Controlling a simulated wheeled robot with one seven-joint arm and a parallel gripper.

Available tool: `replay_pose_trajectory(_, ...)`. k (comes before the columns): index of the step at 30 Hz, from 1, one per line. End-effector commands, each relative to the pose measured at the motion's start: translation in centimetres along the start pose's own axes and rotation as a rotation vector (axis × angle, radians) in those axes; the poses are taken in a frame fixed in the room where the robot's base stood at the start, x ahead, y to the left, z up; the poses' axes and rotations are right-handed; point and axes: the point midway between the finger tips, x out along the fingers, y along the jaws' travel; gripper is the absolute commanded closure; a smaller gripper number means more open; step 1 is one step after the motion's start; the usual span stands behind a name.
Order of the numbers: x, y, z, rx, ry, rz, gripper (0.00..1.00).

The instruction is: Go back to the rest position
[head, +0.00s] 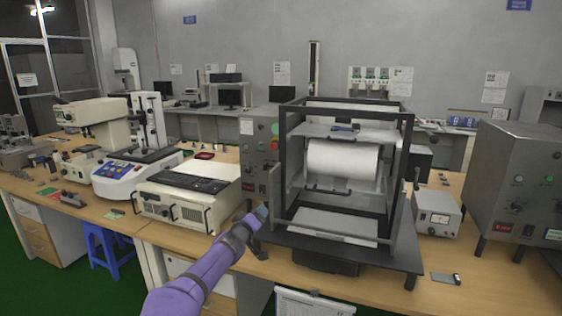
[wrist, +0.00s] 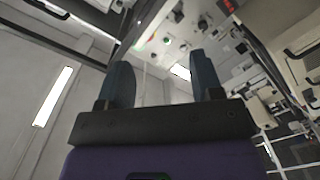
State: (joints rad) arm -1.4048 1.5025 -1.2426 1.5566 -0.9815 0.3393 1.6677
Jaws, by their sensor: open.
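My gripper (head: 262,213) is at the end of my purple arm, in front of the bench, just left of the lower left side of a black-framed test machine (head: 408,170). In the wrist view its two dark blue fingers (wrist: 160,85) stand apart with nothing between them. The wrist view looks upward past the fingers to a grey control panel and the ceiling. The head view shows the gripper small and partly turned away.
The machine's open front holds a white roll (head: 345,160). A grey control box (head: 260,150) stands at its left. A beige instrument (head: 190,192) sits further left, and a small meter box (head: 437,212) at right. Green floor (head: 100,285) shows in front of the bench.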

Motion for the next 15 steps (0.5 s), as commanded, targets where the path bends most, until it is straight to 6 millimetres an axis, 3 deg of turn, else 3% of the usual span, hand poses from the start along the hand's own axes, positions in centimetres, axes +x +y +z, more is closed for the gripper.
replay_pose_trajectory(15,3.8,6.6,3.8,0.074,-0.191,0.044,0.4)
